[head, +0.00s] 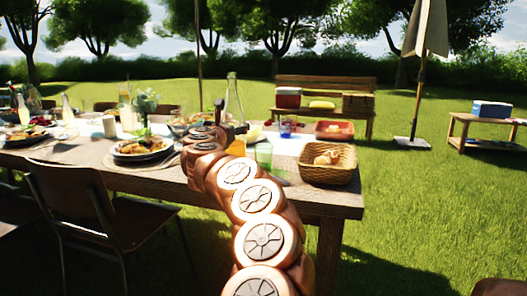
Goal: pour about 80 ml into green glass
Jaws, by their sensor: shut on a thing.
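The green glass (264,154) stands upright on the table near its front edge. Its contents are too small to make out. A clear glass bottle (233,100) with a narrow neck rises just left of it, about upright. Orange liquid (236,144) shows low down there, partly behind my arm. My gripper (238,128) is shut on the bottle at about mid-height, left of the green glass and apart from it. My arm hides the lower left of the bottle, so I cannot tell whether its base touches the table.
A bread basket (328,165) stands right of the green glass, near the table's right end. A blue glass (286,129) and a red tray (334,130) stand behind. Plates of food (142,148) and a flower vase (145,103) are left. A chair (85,205) stands in front.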

